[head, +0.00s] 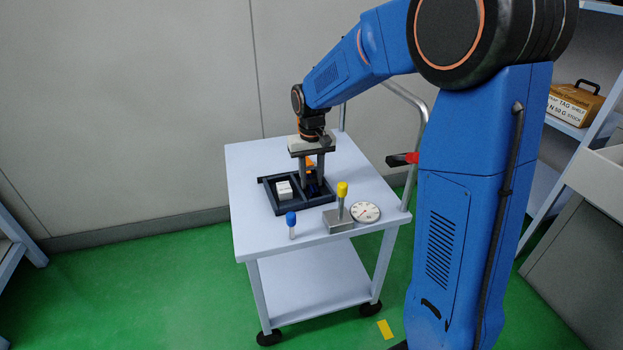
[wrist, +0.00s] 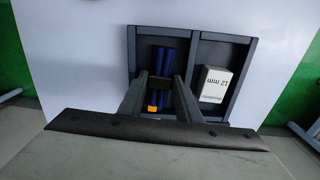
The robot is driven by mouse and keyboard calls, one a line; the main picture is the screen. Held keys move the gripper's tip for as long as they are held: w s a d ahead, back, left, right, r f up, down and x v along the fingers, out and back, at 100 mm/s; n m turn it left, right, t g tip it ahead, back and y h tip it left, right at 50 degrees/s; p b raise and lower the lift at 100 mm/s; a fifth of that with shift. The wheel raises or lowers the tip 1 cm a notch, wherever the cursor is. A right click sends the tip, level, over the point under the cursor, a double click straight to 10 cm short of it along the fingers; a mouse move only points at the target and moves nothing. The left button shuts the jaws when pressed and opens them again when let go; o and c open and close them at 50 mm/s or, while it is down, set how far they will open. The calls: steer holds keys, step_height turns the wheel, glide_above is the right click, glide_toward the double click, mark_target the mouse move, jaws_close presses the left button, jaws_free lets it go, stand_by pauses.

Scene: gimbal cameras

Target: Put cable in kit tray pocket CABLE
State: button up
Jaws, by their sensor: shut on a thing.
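The cable (wrist: 165,62) is a blue bundle with a black band around its middle and an orange piece at one end. It shows in the wrist view between the fingers of my gripper (wrist: 162,80), which is shut on it at the band. In the head view my gripper (head: 312,184) points down over the right pocket of the dark kit tray (head: 291,206), with blue and orange of the cable beside the fingers. In the wrist view the cable lies within the outline of the tray's left pocket (wrist: 144,52). Whether it touches the pocket floor is hidden. No pocket label is readable.
A white box (head: 284,189) marked "12 MM" sits in the other pocket. Near the cart's front edge stand a blue-capped vial (head: 291,224), a grey block with a yellow-topped post (head: 339,221) and a round dial (head: 366,212). The cart top (head: 246,165) is clear at left.

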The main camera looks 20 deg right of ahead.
mark_target(312, 181)
steer(key=shift+f, duration=0.15)
steer(key=o, duration=0.8)
step_height(312, 181, up, 12)
steer(key=s+d+r+t, duration=0.1)
steer(key=s+d+r, duration=0.1)
steer(key=s, duration=0.7)
steer(key=s+d+r+t, duration=0.1)
steer(key=s+d, duration=0.2)
steer(key=s, duration=0.6)
steer(key=shift+s+d+f+t, duration=0.4)
steer(key=shift+s+f, duration=0.5)
steer(key=shift+s, duration=1.7)
steer(key=shift+s+d+f+t, duration=0.25)
steer(key=shift+s+f+t, duration=0.5)
steer(key=shift+s, duration=1.8)
steer(key=shift+s+d+f+t, duration=0.3)
steer(key=shift+s+f, duration=0.75)
steer(key=shift+s, duration=1.55)
